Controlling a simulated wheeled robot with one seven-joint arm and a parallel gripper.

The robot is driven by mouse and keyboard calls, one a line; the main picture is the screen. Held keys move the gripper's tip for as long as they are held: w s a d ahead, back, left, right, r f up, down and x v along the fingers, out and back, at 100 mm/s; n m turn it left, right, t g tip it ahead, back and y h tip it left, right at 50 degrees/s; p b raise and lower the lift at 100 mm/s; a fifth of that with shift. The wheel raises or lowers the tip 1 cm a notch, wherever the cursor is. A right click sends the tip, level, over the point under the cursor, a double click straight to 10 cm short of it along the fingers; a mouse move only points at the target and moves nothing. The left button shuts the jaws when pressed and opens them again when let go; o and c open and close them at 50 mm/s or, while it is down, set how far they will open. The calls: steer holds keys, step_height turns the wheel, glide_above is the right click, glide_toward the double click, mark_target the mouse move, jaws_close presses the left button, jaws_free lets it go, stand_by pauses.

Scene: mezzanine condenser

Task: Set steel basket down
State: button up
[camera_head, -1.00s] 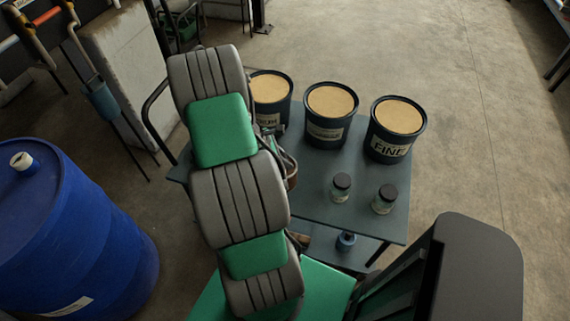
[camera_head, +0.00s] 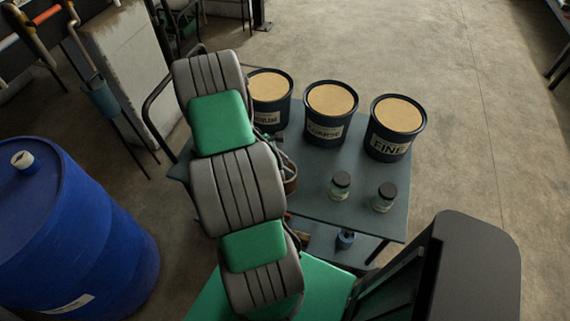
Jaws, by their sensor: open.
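No steel basket can be made out for certain. A brown, rounded thing with a dark rim (camera_head: 290,178) shows in part at the right edge of my arm, over the blue-grey cart top (camera_head: 350,222). My arm hides the rest of it, so I cannot tell what it is or whether it rests on the cart. My grey and green arm reaches across the left part of the cart. My gripper is hidden behind the arm, and its fingers do not show.
Tubs labelled FINE (camera_head: 393,130) and COARSE (camera_head: 329,112) and a third tub (camera_head: 268,98) line the cart's back. Two jars (camera_head: 339,186) (camera_head: 384,197) stand in front. A blue drum (camera_head: 72,235) stands at left.

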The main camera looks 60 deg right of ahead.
steer(key=w+a+r+m+t, duration=0.3)
steer(key=w+a+r, duration=1.05)
steer(key=r, duration=0.35)
steer(key=a+r+m+t+y, duration=0.2)
steer(key=a+r, duration=0.3)
steer(key=a, duration=0.8)
steer(key=a+r+m+t+y+b, duration=0.1)
steer(key=a+r, duration=0.5)
steer(key=a, duration=0.8)
steer(key=shift+m+t+y, duration=0.8)
steer(key=shift+m+t, duration=0.4)
steer(key=shift+s, duration=0.1)
